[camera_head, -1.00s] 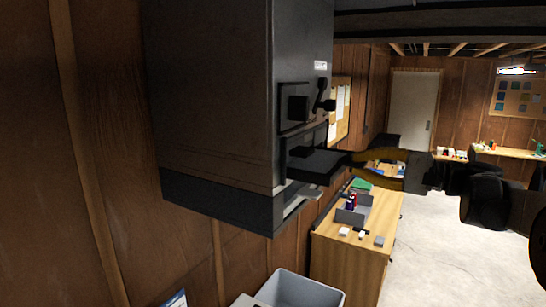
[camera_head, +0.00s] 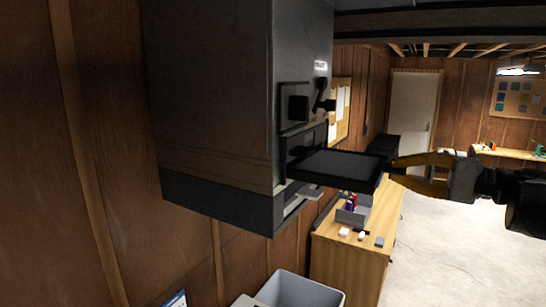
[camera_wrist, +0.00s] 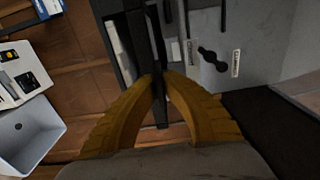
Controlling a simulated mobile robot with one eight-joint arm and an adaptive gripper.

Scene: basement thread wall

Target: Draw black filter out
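The black filter (camera_head: 335,167) is a flat dark tray sticking well out of a slot in the front of the grey cabinet (camera_head: 215,90) in the head view. Its inner end is still at the slot and hidden there. My gripper (camera_head: 391,163), with yellow fingers, is at the filter's outer end. In the wrist view my gripper (camera_wrist: 160,82) has its fingertips closed together on a thin black part at that end. The open black hatch (camera_head: 306,139) frames the slot.
A black latch (camera_head: 326,92) is on the cabinet front above the slot. A wooden desk (camera_head: 345,265) with a grey organiser (camera_head: 352,214) stands below and behind. A grey bin (camera_head: 310,290) is below the cabinet. The floor (camera_head: 450,240) to the right is clear.

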